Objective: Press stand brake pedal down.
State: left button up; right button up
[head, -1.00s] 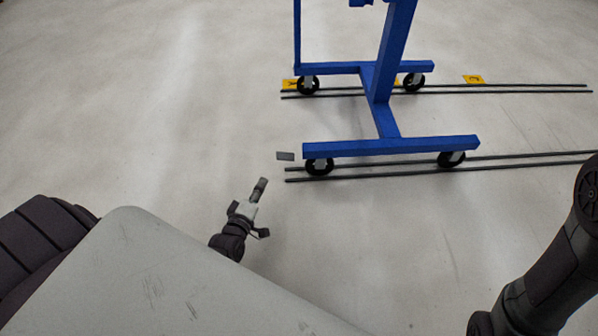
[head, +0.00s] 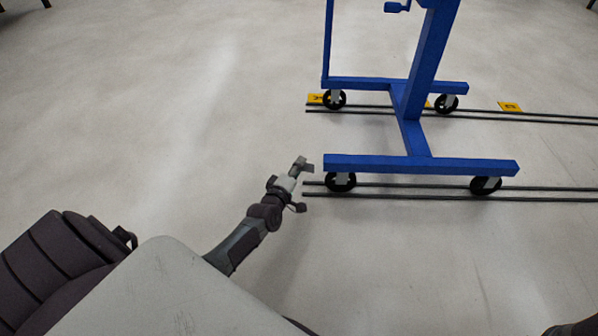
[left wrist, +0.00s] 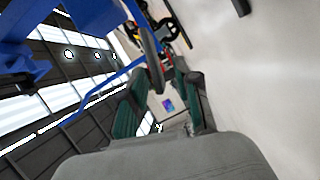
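The blue wheeled stand (head: 420,168) is upright on the floor in the head view. Its brake pedal is a small grey plate (head: 307,168) left of the near left wheel. My left gripper (head: 300,163) is right at this plate and overlaps it, so I cannot tell whether they touch. In the left wrist view, its green-padded fingers (left wrist: 163,92) stand apart with a gap between them. A narrow dark grey piece (left wrist: 151,55) lies just ahead of the fingers, perhaps the pedal edge-on. My right gripper is out of view.
Dark parallel rails (head: 400,193) run along the floor under the near wheels, with another pair under the far wheels. Yellow floor markers (head: 509,107) lie by the far rails. The floor left of the stand is clear.

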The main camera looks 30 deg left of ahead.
pick_arm(q)
jog(key=shift+w+a, duration=0.1)
jog(key=shift+w, duration=0.35)
grip_shut()
